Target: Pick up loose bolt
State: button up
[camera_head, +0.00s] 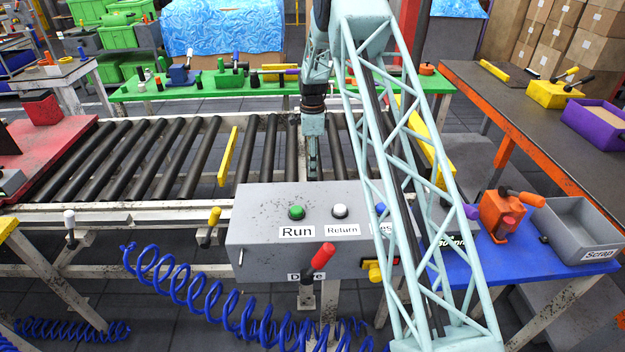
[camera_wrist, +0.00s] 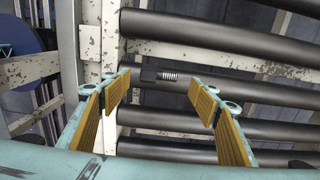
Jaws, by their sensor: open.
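The loose bolt (camera_wrist: 168,76) shows in the wrist view, with a dark head to the left and a bright threaded shank to the right. It lies lengthwise along the dark rollers, near their left ends; I cannot tell whether it rests on a roller or in the gap. My gripper (camera_wrist: 161,90) is open and empty, one yellow-padded finger on each side of the bolt in the picture; the bolt appears just beyond the fingertips. In the head view my gripper (camera_head: 312,165) points down over the roller conveyor (camera_head: 170,150), behind the grey control box. I cannot make out the bolt there.
The grey control box (camera_head: 255,235) with Run and Return buttons stands at the conveyor's near edge. Yellow bars (camera_head: 228,157) flank my gripper on the conveyor. A green table (camera_head: 190,92) with fixtures lies behind. A blue table (camera_head: 500,262) with a grey Scrap bin (camera_head: 582,228) is at right.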

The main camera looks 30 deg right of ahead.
dwell(0.3)
jog(key=shift+s+f+b, duration=0.1)
jog(key=shift+f+b, duration=0.4)
jog(key=shift+f, duration=2.1)
jog(key=c, duration=1)
